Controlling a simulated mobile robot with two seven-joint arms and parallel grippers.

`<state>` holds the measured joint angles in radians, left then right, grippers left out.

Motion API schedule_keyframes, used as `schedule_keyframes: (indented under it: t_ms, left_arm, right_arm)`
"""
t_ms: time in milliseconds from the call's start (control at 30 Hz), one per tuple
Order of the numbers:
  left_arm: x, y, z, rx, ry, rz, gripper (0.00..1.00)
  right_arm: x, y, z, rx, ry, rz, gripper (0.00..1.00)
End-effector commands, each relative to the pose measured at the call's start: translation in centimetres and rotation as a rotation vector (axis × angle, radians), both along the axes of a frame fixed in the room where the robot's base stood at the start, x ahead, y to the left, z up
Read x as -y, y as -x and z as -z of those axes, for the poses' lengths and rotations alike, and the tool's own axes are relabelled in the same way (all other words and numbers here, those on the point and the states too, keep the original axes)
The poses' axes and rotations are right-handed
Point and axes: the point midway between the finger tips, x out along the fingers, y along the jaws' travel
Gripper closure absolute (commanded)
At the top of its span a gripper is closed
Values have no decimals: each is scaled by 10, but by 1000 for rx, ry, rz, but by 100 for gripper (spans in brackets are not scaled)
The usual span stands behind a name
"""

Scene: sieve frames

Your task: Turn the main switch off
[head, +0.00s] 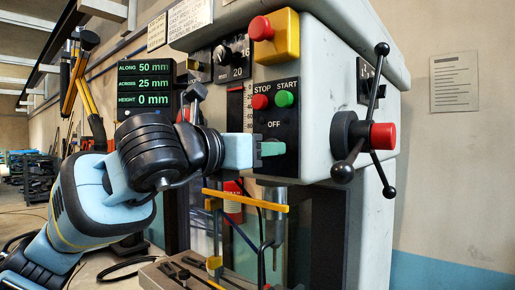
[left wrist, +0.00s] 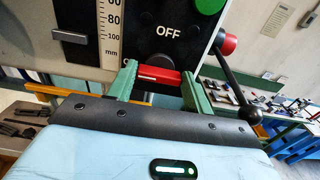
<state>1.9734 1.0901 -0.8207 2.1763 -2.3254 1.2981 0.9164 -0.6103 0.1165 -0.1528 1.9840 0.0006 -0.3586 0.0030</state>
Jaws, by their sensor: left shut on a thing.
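The main switch's red handle (left wrist: 158,74) shows in the left wrist view, on the dark panel below the word OFF. It lies nearly crosswise in the picture, with a pale line along it. My left gripper (left wrist: 157,78) has one green finger at each end of the handle and is shut on it. In the head view my left gripper (head: 270,149) is against the black control panel (head: 285,108), just below OFF, and the handle is hidden there. My right gripper is in neither view.
Above the switch are a red STOP button (head: 260,102) and a green START button (head: 284,99). A red mushroom button on a yellow box (head: 276,38) is higher up. A spoked feed handle (head: 362,135) sticks out at the right. A yellow bar (head: 246,203) crosses below my gripper.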

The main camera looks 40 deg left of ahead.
Motion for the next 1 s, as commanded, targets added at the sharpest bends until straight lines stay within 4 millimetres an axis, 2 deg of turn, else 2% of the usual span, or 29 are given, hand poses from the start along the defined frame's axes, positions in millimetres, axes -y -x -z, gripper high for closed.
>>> schedule_keyframes:
  t_ms: [267,467,1000]
  left_arm:
    - [0,0,0,2,-35,1,72]
    - [1,0,1,9,-137,2,72]
    - [3,1,0,50,-628,1,72]
  right_arm:
    - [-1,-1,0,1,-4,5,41]
    - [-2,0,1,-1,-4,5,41]
    - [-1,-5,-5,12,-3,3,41]
